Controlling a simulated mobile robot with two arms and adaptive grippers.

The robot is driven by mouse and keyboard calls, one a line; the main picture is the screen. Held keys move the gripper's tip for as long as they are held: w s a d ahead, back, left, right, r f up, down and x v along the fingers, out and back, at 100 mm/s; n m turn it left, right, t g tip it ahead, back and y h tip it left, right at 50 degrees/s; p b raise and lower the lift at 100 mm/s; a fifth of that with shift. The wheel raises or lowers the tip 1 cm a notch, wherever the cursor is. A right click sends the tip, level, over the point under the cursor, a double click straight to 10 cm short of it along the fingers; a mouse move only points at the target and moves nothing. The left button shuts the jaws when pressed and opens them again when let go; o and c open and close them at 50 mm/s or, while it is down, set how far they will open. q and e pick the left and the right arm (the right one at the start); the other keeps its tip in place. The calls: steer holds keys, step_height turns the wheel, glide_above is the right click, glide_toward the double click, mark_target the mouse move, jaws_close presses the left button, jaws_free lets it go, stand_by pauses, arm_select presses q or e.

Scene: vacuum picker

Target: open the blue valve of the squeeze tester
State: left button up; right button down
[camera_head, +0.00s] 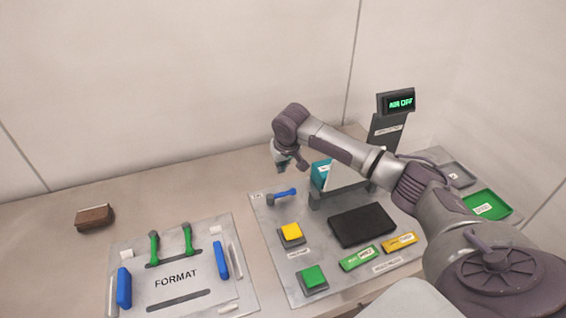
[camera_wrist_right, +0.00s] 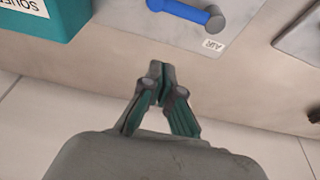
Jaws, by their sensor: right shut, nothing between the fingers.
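The blue valve (camera_head: 284,195) is a blue lever on a grey pivot, at the back left of the squeeze tester's grey plate (camera_head: 267,229). In the right wrist view the lever (camera_wrist_right: 178,10) lies at the top edge, beside a small label reading AIR. My right gripper (camera_head: 287,165) is behind and above the valve, apart from it. In the right wrist view its fingers (camera_wrist_right: 161,72) are together and empty, with the lever beyond the tips. A display (camera_head: 401,102) reads AIR OFF in green. My left gripper is out of view.
A teal box (camera_head: 320,174) stands right of the valve, close to my right arm. Yellow (camera_head: 291,231) and green (camera_head: 313,276) buttons and a black pad (camera_head: 362,225) are in front. A FORMAT plate (camera_head: 178,297) lies left, and a brown block (camera_head: 94,217) farther left.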

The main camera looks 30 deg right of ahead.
mark_target(282, 196)
steer(key=x, duration=0.4)
steer(key=shift+w+f, duration=0.1)
steer(key=shift+f, duration=0.2)
steer(key=shift+f+p, duration=0.25)
steer(key=shift+p, duration=0.2)
steer(key=shift+s+a+f+p, duration=0.1)
steer(key=shift+s+p, duration=0.2)
steer(key=shift+s, duration=0.3)
steer(key=shift+s+a+f+p, duration=0.1)
steer(key=shift+s+p, duration=0.15)
steer(key=shift+s, duration=0.3)
steer(key=shift+s+a+f, duration=0.15)
steer(key=shift+s+a, duration=0.05)
steer(key=shift+s, duration=0.55)
steer(key=shift+w+f, duration=0.1)
steer(key=shift+a+p, duration=0.1)
steer(key=shift+p, duration=0.2)
